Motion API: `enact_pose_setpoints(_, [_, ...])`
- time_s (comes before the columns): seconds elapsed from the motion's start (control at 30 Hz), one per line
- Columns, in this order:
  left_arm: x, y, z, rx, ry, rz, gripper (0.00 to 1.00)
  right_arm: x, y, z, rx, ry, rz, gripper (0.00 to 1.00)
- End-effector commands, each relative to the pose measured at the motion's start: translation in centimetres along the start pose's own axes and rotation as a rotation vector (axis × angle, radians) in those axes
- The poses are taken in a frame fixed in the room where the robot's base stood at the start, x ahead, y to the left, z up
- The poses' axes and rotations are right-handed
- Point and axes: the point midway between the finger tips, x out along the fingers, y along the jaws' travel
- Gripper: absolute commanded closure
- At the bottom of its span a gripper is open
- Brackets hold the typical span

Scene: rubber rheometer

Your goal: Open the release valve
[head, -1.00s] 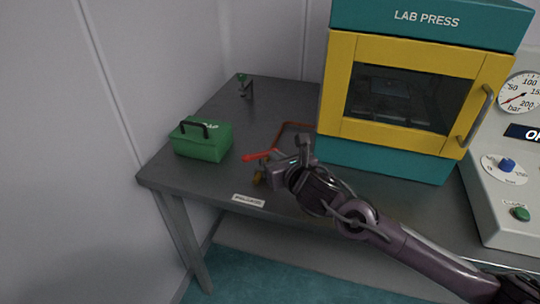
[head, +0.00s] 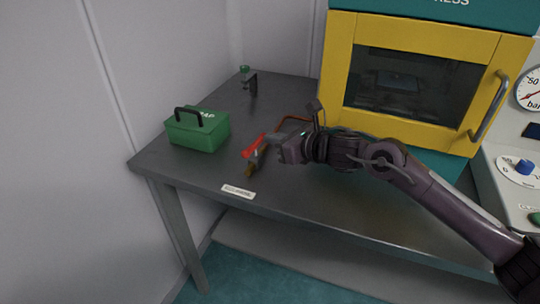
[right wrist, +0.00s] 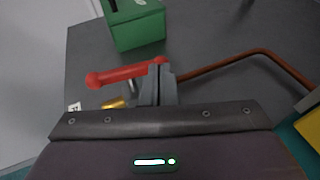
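The release valve has a red lever (head: 252,147) above a brass body (head: 250,168), near the front edge of the table. In the right wrist view the red lever (right wrist: 125,73) lies slanted, and the brass body (right wrist: 115,103) shows below it. My right gripper (head: 266,142) is at the right end of the lever. In the right wrist view its fingers (right wrist: 160,70) are together, overlapping that end; I cannot tell whether they touch the lever. My left gripper is not in view.
A green box (head: 199,132) with a black handle stands left of the valve. A copper pipe (right wrist: 275,54) runs right from the valve. The yellow and teal press (head: 425,85) stands at the right. A white label (head: 238,192) is on the table front edge.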

Motion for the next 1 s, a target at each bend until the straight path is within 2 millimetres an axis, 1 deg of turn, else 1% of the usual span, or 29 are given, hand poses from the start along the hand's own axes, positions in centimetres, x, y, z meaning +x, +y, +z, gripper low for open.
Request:
enact_pose_setpoints(0.27, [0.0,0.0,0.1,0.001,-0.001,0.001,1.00,0.0,0.3,0.0,0.000,0.001,0.001,1.00])
enact_pose_setpoints(0.6, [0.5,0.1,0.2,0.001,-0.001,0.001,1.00,0.1,1.8,0.0,-0.001,0.001,0.004,1.00])
enact_pose_setpoints(1.0, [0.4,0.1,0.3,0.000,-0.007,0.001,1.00,0.2,2.1,0.0,-0.002,0.001,0.009,1.00])
